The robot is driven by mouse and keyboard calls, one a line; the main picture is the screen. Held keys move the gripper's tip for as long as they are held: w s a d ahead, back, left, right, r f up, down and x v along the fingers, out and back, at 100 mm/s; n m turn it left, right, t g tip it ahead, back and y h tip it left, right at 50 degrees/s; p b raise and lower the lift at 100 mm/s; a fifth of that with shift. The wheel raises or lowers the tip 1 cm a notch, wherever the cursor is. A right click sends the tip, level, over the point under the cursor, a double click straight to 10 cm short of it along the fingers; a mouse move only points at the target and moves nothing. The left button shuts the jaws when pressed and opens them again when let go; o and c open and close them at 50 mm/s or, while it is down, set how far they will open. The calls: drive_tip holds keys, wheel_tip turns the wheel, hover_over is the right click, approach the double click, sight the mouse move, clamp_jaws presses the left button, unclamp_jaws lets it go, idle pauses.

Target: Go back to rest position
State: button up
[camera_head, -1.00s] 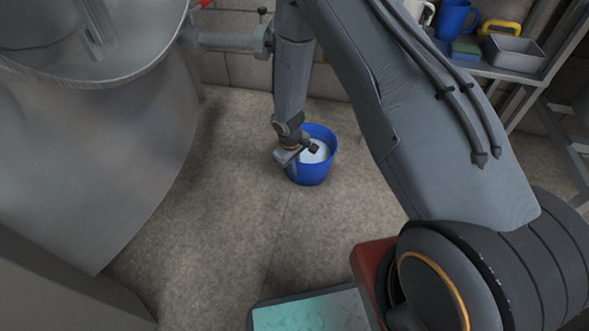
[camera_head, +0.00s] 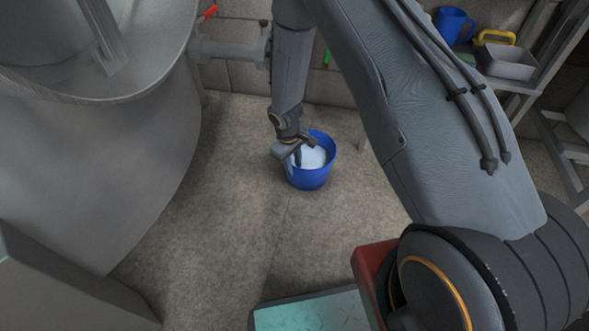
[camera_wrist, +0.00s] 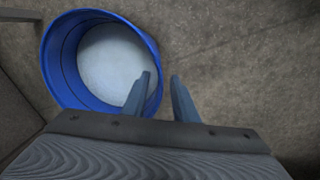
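My gripper (camera_head: 300,151) hangs low over the near-left rim of a blue bucket (camera_head: 312,178) standing upright on the floor. The bucket has a pale whitish bottom or content; I cannot tell which. The left finger overlaps the right rim of the bucket (camera_wrist: 56,62) in that view, and the right finger is over bare floor. I cannot tell whether a finger touches the rim.
A large steel tank (camera_head: 150,160) stands at left, with a pipe and valve (camera_head: 230,50) at the back wall. A metal shelf (camera_head: 520,84) at the upper right holds a blue jug (camera_head: 452,24) and a grey tray (camera_head: 509,62). The floor (camera_head: 240,230) around the bucket is clear.

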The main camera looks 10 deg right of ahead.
drive_tip(key=shift+a+r, duration=0.1)
drive_tip(key=shift+r, duration=0.7)
drive_tip(key=shift+r, duration=0.1)
drive_tip(key=s+a+r, duration=0.3)
drive_tip(key=a+r, duration=0.1)
drive_tip(key=r, duration=0.5)
drive_tip(key=s+a+r, duration=0.3)
drive_tip(key=r, duration=0.5)
drive_tip(key=s+a+r, duration=0.4)
drive_tip(key=r, duration=0.5)
drive_tip(key=s+a+r+y, duration=0.1)
drive_tip(key=s+r, duration=0.4)
drive_tip(key=s, duration=0.3)
drive_tip(key=s+a+r+y+p, duration=0.1)
drive_tip(key=s+r, duration=0.4)
drive_tip(key=s, duration=0.4)
drive_tip(key=s+a+r+y, duration=0.1)
drive_tip(key=s+r, duration=0.5)
drive_tip(key=s, duration=0.2)
drive_tip(key=d+r+m+p, duration=0.2)
drive_tip(key=d+r+p, duration=0.5)
drive_tip(key=p, duration=0.5)
drive_tip(key=d+r+m+h+p, duration=0.1)
drive_tip(key=d+r+m+p, duration=0.1)
drive_tip(key=d+r+p, duration=0.5)
drive_tip(key=d+r+m+p, duration=0.3)
drive_tip(key=d+r+p, duration=0.4)
drive_tip(key=r+p, duration=0.7)
drive_tip(key=p, duration=0.5)
drive_tip(key=shift+g+h, duration=0.4)
